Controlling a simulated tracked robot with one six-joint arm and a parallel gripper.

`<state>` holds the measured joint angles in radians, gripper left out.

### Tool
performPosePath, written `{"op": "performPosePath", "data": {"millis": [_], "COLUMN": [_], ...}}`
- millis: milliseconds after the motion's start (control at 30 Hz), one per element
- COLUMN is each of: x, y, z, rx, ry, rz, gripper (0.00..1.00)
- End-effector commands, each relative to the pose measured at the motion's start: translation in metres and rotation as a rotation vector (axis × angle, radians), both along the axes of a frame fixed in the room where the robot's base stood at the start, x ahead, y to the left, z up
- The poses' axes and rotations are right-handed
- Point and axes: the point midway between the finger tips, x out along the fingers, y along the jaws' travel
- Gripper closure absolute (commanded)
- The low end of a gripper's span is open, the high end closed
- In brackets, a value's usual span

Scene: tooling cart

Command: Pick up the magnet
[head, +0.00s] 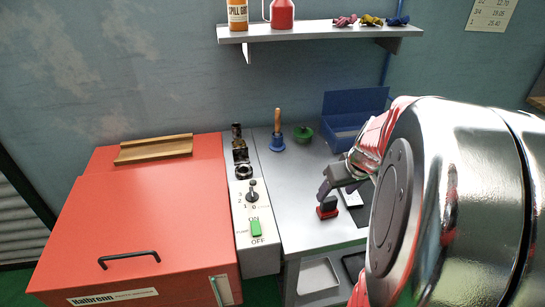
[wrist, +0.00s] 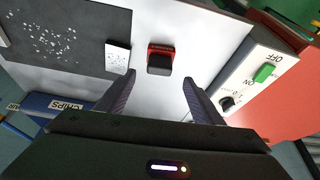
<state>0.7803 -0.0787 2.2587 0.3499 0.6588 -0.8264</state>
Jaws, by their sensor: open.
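The magnet, a small red block with a black top, stands on the grey cart top (head: 290,200) near its front in the head view (head: 327,211). It also shows in the wrist view (wrist: 160,49), upper centre, between the lines of the two fingers. My gripper (wrist: 159,82) is open and empty, with its dark fingertips short of the magnet in that picture and one to each side. In the head view my gripper (head: 338,186) is just above and behind the magnet; my arm hides part of it and the cart's right side.
A white block (wrist: 117,57) and a dark speckled sheet (wrist: 65,35) lie beside the magnet. A control panel (head: 253,210) with a green switch and the red machine (head: 140,230) stand left. A wooden-handled blue tool (head: 277,142), green item (head: 303,133) and blue bin (head: 352,105) are behind.

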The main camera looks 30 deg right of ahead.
Motion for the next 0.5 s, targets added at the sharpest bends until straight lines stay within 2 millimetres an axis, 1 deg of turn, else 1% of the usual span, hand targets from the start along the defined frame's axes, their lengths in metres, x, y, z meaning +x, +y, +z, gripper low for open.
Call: {"op": "performPosePath", "data": {"millis": [33, 100, 200, 500], "x": [0.003, 0.005, 0.008, 0.009], "y": [0.000, -0.001, -0.001, -0.002], "z": [-0.006, -0.013, -0.019, -0.021], "rx": [0.002, 0.002, 0.001, -0.001], "ry": [0.002, 0.001, 0.001, -0.001], "rz": [0.001, 0.000, -0.001, -0.001], "gripper": [0.39, 0.39, 0.39, 0.39]}}
